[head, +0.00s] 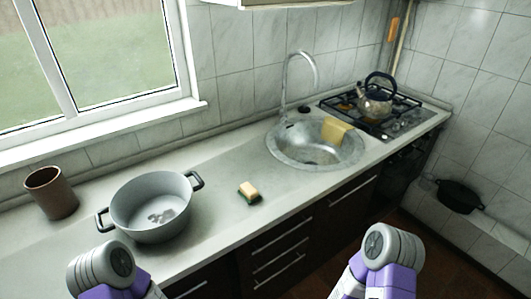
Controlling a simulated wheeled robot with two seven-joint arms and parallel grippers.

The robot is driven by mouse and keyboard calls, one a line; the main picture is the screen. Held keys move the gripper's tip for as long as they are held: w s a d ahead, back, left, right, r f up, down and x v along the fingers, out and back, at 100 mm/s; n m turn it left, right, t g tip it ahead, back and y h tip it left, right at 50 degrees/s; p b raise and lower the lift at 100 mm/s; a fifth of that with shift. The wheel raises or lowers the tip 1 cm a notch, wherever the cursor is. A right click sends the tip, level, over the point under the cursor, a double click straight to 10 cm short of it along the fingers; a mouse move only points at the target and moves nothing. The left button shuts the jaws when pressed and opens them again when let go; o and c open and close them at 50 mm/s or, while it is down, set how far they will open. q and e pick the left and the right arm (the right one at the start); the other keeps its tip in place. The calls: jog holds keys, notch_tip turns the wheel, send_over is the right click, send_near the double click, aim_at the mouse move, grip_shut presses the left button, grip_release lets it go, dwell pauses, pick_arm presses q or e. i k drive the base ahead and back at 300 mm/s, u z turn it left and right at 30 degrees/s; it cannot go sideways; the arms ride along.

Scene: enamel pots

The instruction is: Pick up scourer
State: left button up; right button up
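The scourer (249,190) is a small block with a pale yellow-tan top and a dark lower layer. It lies on the grey countertop between the big pot and the sink, near the counter's front edge. Only the grey and purple links of my two arms show at the bottom of the head view, left and right. Neither gripper is in view, and nothing is touching the scourer.
A grey two-handled pot (151,207) stands left of the scourer, with a brown cup (51,193) beyond it. A round sink (292,153) with a tap (286,88) and yellow cloth (335,131) is to the right. A kettle (375,101) stands on the hob (408,117).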

aim_at(247, 191)
jog(key=z, duration=1.7)
jog(key=i, duration=1.4)
jog(key=u, duration=2.75)
